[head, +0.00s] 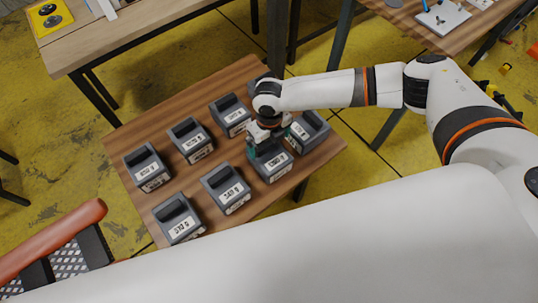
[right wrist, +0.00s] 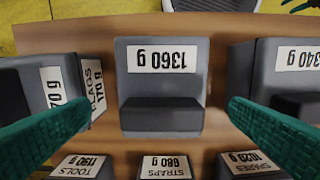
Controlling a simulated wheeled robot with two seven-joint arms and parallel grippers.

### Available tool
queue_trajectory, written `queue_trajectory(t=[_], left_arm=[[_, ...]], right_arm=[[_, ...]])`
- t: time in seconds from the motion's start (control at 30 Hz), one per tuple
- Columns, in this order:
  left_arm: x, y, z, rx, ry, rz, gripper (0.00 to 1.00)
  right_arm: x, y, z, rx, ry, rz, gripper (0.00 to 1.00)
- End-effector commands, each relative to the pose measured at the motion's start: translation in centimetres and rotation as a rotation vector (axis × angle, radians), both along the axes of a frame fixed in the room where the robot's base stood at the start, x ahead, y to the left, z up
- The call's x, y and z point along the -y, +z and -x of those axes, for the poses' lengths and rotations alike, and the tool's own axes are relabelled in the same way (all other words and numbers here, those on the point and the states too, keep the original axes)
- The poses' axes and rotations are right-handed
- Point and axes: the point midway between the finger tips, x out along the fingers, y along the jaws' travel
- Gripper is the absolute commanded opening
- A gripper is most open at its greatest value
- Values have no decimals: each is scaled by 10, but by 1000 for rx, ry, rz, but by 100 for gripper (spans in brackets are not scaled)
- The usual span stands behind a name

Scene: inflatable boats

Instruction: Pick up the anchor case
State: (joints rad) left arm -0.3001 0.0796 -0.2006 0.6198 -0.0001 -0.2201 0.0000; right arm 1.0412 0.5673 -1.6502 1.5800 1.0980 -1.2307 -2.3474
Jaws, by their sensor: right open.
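Several grey cases stand on a wooden table (head: 188,85). No label that I can read names the anchor. A grey case marked 1360 g (right wrist: 163,83) sits centred between the green fingers of my right gripper (right wrist: 160,108) in the right wrist view; its name face is hidden. In the head view my right gripper (head: 269,143) is over this case (head: 272,166), partly covering it. The fingers are open, one on each side, with visible gaps to the case. My left gripper is not in view.
Close beside it stand a case marked 340 g (right wrist: 285,75) and the flags case (right wrist: 96,85). The tools (right wrist: 85,165), straps (right wrist: 165,166) and spares (right wrist: 252,163) cases form another row. Another table (head: 150,35) is at the back left. A reddish tube (head: 55,238) lies at lower left.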

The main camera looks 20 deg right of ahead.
Motion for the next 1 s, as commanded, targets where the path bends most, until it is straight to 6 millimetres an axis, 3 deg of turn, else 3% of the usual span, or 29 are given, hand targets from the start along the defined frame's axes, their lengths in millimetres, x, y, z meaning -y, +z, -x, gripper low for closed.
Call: queue_trajectory(t=[0.33, 0.6, 0.9, 1.0], left_arm=[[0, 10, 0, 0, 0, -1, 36], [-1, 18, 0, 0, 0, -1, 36], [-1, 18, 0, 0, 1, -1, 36], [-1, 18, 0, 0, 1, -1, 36]], right_arm=[[-1, -32, 1, -2, 0, 1, 100], [-1, -69, 2, 0, -1, 0, 100], [-1, -75, 2, 1, -2, -1, 100], [-1, -75, 2, 1, -2, -1, 87]])
